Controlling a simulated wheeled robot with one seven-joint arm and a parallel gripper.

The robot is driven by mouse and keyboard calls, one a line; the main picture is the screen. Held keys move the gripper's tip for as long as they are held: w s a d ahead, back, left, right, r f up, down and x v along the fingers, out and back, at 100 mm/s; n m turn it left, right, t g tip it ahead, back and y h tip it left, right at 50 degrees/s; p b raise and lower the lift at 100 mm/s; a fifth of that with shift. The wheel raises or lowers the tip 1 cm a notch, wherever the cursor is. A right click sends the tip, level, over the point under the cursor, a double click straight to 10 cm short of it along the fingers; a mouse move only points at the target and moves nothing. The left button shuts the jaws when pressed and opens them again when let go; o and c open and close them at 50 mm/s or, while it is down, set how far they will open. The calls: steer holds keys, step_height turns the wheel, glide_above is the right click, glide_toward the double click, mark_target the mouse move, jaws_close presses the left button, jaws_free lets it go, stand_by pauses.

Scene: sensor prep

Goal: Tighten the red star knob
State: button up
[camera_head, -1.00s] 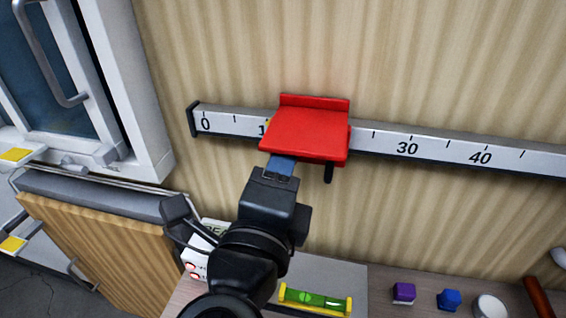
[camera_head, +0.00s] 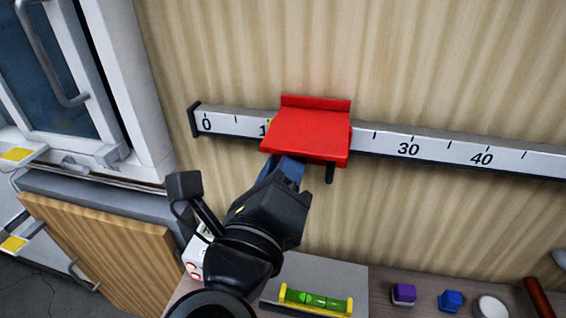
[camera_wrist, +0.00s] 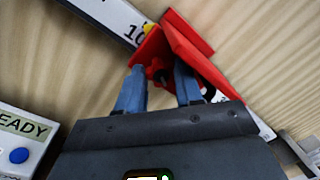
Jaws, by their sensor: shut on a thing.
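The red carriage (camera_head: 308,133) sits on the white ruled rail (camera_head: 235,124) on the wall, covering the scale between about 10 and 30. In the wrist view the carriage (camera_wrist: 186,47) is above my fingers. The red star knob (camera_wrist: 159,71) is under the carriage, between my two blue fingertips; only a dark and red part of it shows. My gripper (camera_wrist: 160,84) is shut on the knob and looks rolled relative to the rail. In the head view my gripper (camera_head: 284,172) reaches up under the carriage, and the knob is hidden there.
A dark peg (camera_head: 330,173) hangs below the carriage. A spirit level (camera_head: 316,301), a purple block (camera_head: 403,293), a blue block (camera_head: 450,300) and a white round piece (camera_head: 491,307) are on the bench below. A box marked READY (camera_wrist: 22,135) is at lower left in the wrist view.

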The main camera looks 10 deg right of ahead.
steer(key=o, duration=1)
steer(key=shift+o, duration=0.2)
steer(key=shift+r, duration=0.1)
